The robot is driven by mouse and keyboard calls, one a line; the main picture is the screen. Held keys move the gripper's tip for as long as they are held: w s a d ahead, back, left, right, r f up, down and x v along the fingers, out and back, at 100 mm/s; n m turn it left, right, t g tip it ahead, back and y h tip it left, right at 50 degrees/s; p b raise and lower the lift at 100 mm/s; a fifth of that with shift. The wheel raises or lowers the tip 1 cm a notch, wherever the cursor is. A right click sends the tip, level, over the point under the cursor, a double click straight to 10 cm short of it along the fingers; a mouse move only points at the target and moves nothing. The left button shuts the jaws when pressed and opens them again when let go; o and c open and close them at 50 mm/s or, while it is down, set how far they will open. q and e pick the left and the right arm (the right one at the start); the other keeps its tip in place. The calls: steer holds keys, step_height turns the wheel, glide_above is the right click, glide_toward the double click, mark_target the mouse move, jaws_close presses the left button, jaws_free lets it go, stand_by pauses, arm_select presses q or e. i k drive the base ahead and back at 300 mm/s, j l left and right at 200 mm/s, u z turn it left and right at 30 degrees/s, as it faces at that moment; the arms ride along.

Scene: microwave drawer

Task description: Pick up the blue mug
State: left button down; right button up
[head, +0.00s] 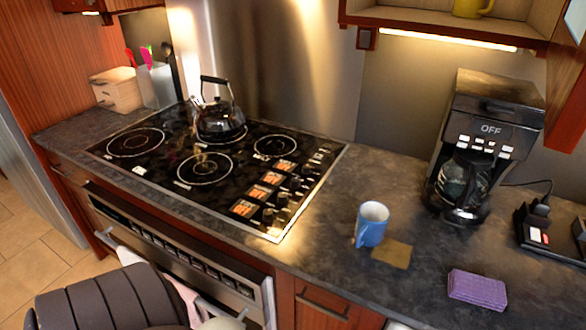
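The blue mug (371,226) stands upright on the dark stone counter (340,185), to the right of the stovetop. Its pale inside shows from above, and its handle is on the lower left side. The mug appears empty. A flat brown square (394,254) lies on the counter just to its right; I cannot tell whether the mug's base overlaps it. Neither of my grippers can be made out in the head view.
A black coffee maker (490,125) stands right of and behind the mug. A purple sponge (477,289) lies to the front right. A kettle (219,118) sits on the black stovetop (240,160). A shelf with a yellow mug (471,8) hangs above. The counter behind the mug is clear.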

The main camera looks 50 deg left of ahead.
mark_target(372, 217)
steer(key=u, duration=0.85)
